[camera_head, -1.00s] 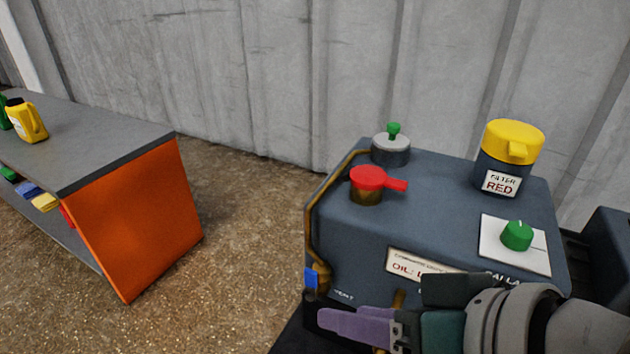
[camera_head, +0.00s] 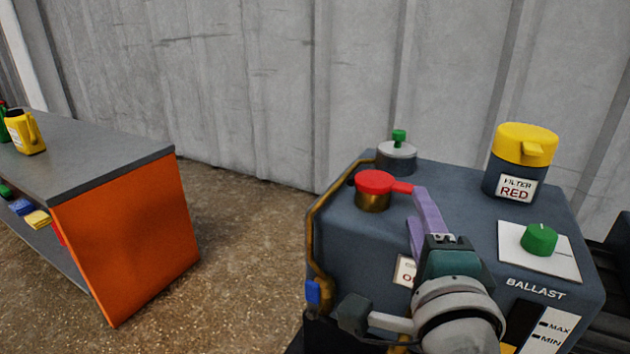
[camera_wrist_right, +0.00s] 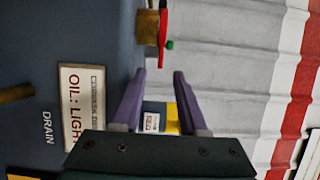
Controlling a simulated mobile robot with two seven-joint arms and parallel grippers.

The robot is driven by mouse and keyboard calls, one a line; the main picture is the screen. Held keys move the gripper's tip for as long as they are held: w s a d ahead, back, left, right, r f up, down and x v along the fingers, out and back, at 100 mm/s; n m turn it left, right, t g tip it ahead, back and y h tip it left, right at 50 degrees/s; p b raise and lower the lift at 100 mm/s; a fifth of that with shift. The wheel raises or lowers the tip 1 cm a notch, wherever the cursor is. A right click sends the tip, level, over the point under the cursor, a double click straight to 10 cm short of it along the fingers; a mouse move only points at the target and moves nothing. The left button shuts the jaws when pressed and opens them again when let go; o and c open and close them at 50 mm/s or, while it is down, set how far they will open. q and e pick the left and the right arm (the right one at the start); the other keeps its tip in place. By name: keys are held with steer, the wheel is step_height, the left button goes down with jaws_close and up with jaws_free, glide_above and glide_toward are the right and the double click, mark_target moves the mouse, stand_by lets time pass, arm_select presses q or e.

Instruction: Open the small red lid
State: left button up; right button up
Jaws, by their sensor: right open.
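The small red lid (camera_head: 374,182) sits on a brass neck (camera_head: 372,202) on top of the blue-grey machine, its short red handle pointing right. It shows edge-on at the top of the right wrist view (camera_wrist_right: 163,25). My right gripper (camera_head: 420,204) is open, with its purple fingers pointing toward the lid's handle. In the head view the fingertips overlap the handle's right end; I cannot tell whether they touch it. In the wrist view the gap between the fingers (camera_wrist_right: 158,76) is empty and the lid lies beyond the tips. My left gripper is out of view.
On the machine (camera_head: 340,228) stand a grey cap with a green knob (camera_head: 397,152), a yellow-topped filter (camera_head: 523,150) and a green dial (camera_head: 538,239). A brass pipe (camera_head: 315,235) runs along its left edge. An orange-sided bench (camera_head: 130,235) stands left, across open floor.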

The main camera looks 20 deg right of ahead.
mark_target(385, 184)
steer(key=b+x, duration=0.1)
steer(key=x, duration=0.4)
steer(key=shift+w, duration=0.2)
jaws_close()
stand_by(1.2)
